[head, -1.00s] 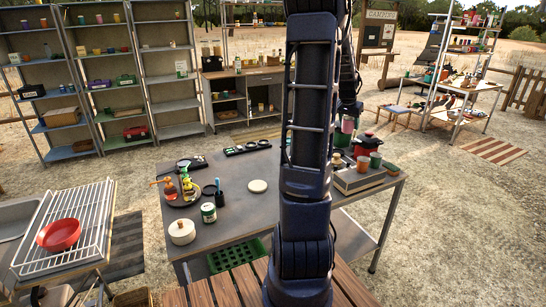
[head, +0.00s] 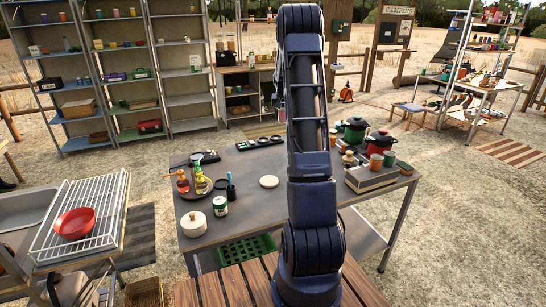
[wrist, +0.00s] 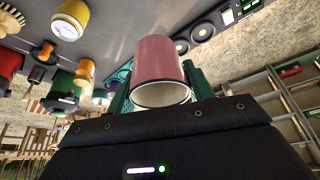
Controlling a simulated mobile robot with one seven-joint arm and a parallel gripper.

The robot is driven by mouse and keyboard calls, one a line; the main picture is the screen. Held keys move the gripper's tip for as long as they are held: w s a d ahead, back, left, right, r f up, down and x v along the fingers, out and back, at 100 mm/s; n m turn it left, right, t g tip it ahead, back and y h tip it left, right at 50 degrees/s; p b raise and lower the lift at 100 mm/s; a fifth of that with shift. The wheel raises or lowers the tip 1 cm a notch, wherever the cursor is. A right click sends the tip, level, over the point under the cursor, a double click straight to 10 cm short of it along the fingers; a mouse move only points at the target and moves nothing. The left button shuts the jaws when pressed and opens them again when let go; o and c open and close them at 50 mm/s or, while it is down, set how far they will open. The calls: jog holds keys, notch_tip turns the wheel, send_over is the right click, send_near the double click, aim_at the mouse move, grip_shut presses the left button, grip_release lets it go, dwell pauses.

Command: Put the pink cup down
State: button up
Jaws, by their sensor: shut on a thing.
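The pink cup (wrist: 160,60) is in my gripper (wrist: 160,85) in the wrist view. The green fingers are shut on it, one at each side, and its pale, dark-edged rim faces the camera. In the head view my arm hides the gripper and the cup. Whether the cup touches any surface cannot be told. The grey table (head: 250,215) stands behind my arm in the head view, with bare top around its middle.
On the table's left are a white pot (head: 193,224), a green can (head: 220,206) and a dark tray with bottles. A white disc (head: 269,181) lies mid-table. At the right are a red pot (head: 380,142), a green pot (head: 355,130) and an orange cup (head: 376,162).

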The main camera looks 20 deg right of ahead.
jog(key=w+a+f, duration=0.2)
jog(key=w+a, duration=0.2)
jog(key=shift+n, duration=0.4)
notch_tip(320, 180, down, 19)
jog(key=shift+s+a+f, duration=0.1)
jog(key=shift+s+f, duration=0.05)
jog(key=shift+f, duration=0.1)
jog(key=o, duration=1)
